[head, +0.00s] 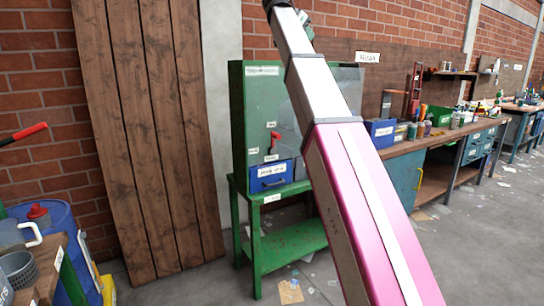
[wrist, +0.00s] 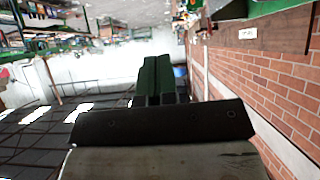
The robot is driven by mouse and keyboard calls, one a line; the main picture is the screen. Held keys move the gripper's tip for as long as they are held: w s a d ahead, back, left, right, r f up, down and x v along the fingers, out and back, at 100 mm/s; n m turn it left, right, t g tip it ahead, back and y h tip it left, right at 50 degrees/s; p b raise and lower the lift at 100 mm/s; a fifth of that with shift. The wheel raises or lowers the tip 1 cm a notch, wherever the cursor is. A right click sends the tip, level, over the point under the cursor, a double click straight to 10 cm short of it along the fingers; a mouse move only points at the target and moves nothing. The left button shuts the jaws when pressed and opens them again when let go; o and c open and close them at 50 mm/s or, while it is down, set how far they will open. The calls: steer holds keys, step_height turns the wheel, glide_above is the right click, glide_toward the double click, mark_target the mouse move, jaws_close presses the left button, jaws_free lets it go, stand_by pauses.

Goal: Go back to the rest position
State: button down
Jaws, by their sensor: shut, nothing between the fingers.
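My gripper shows in the wrist view (wrist: 161,75) as two dark green fingers lying side by side, closed with nothing held between them. Past the fingertips is open air, with a pale wall and the hall behind. In the head view my arm rises from the bottom right, pink and then white, to the top edge. The gripper itself cannot be made out there.
A green cabinet (head: 251,110) on a green stand with a blue drawer box (head: 271,176) is behind my arm. Workbenches line the brick wall at right. Wooden planks (head: 150,130) lean at left, near a blue barrel (head: 66,225). The grey floor at right is mostly clear, with scraps.

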steer(key=s+d+f+n+g+y, duration=0.15)
steer(key=f+n, duration=0.25)
steer(key=f, duration=2.1)
steer(key=s+d+f+n+g+y, duration=0.1)
steer(key=d+f+n+y, duration=0.25)
steer(key=f, duration=2.15)
steer(key=s+f+n+g+y, duration=0.1)
steer(key=s+f+n+y, duration=0.1)
steer(key=s+f, duration=1.1)
steer(key=s+f+n+g+y, duration=0.2)
steer(key=s+f, duration=1.1)
steer(key=f, duration=0.6)
steer(key=shift+s+d+f+y, duration=0.2)
steer(key=shift+d+f+y, duration=0.1)
steer(key=shift+d+f, duration=0.1)
steer(key=c, duration=1.8)
jaws_free()
